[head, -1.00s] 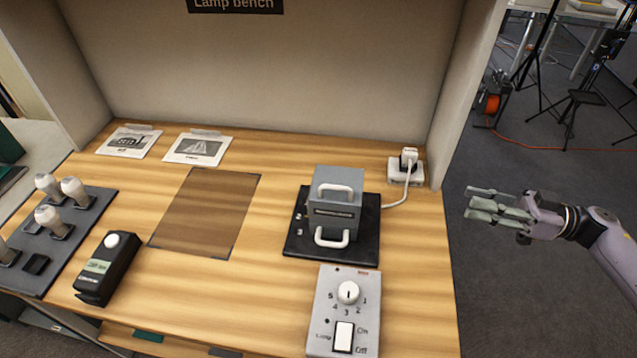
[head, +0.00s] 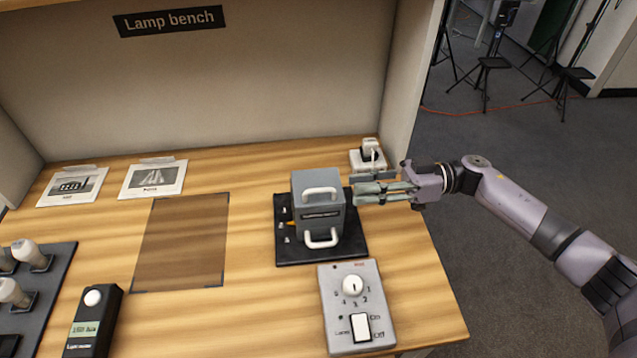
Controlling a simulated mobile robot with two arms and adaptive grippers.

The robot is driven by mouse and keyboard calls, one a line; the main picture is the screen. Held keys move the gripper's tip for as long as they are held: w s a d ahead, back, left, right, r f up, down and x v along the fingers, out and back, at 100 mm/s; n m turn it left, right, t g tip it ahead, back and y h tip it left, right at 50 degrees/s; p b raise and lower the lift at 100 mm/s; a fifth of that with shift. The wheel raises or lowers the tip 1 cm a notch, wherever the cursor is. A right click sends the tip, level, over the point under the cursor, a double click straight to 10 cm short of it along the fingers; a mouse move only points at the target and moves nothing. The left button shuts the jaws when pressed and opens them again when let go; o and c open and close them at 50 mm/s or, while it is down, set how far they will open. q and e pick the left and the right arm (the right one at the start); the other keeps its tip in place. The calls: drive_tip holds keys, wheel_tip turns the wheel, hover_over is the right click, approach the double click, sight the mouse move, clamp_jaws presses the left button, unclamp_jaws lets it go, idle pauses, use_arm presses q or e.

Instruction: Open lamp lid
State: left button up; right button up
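The lamp housing (head: 304,226) is a grey box on a black base plate (head: 290,253) on the bench. It has a white handle on top (head: 320,191) and another white handle on its front (head: 321,239). Its lid looks shut. My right gripper (head: 356,193) reaches in from the right, with its fingers pointing left, close to the right side of the housing. It appears apart from both handles and holds nothing that I can see. Its fingers look close to parallel, and the gap between them is hard to make out. My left gripper is not in view.
A control box (head: 345,318) with dial and switch stands in front of the lamp. A power socket (head: 368,158) is behind my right gripper. A dark handheld meter (head: 94,320) and a bulb rack (head: 52,290) are at left. The marked brown area (head: 182,240) is clear.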

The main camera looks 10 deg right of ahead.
sight(324, 190)
drive_tip(key=a+p, duration=0.1)
drive_tip(key=a, duration=0.7)
drive_tip(key=shift+a+p, duration=0.3)
drive_tip(key=shift+a, duration=0.15)
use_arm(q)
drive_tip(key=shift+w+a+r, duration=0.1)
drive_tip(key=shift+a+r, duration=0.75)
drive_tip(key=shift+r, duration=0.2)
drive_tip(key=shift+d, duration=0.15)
use_arm(e)
drive_tip(key=shift+c, duration=0.5)
drive_tip(key=shift+c, duration=0.7)
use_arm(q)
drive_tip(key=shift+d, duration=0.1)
use_arm(e)
clamp_jaws()
